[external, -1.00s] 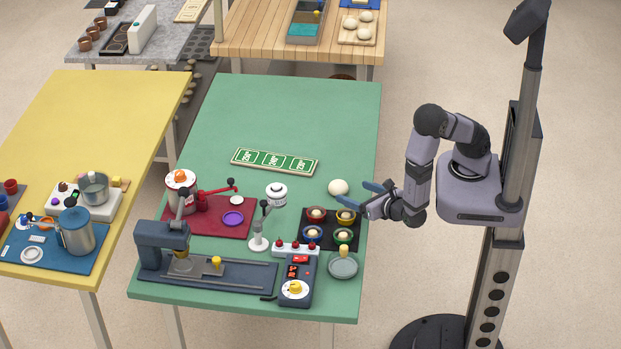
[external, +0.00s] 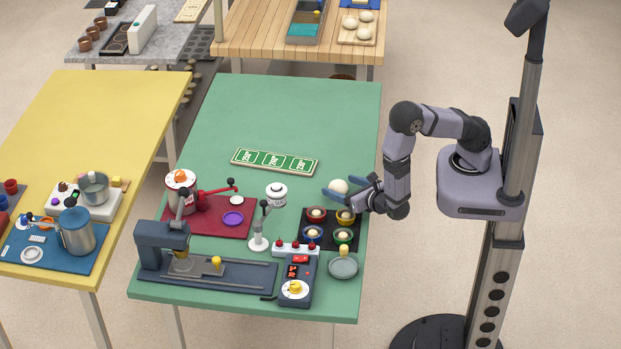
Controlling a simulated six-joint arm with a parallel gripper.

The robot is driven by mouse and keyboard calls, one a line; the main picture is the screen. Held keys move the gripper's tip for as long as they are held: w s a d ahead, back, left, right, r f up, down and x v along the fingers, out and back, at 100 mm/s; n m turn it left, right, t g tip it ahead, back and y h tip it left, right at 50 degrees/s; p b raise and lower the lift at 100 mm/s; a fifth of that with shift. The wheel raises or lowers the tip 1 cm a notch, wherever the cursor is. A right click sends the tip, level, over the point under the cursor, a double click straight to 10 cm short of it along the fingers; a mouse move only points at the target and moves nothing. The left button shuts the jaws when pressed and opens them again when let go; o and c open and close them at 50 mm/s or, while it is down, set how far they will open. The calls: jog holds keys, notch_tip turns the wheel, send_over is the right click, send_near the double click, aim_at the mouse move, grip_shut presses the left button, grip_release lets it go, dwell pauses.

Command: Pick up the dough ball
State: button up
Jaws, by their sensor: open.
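The dough ball (external: 339,186) is a cream-white round lump near the right edge of the green table (external: 262,130). My gripper (external: 342,188) is open, with its two blue fingers pointing left. The fingers lie around the ball in this view, one at its upper right and one along its lower left. I cannot tell whether either finger touches the ball or how high they are above the table.
A black mat with several small coloured bowls (external: 316,213) lies just in front of the ball. A grey dish (external: 343,268), a white-topped canister (external: 276,193) and a green sign board (external: 275,161) are nearby. The table's far part is clear.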

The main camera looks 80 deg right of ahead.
aim_at(343, 185)
jog(key=shift+w+d, duration=0.1)
jog(key=shift+d, duration=0.05)
jog(key=c, duration=1.1)
jog(key=shift+r, duration=0.1)
jog(key=shift+r, duration=4.85)
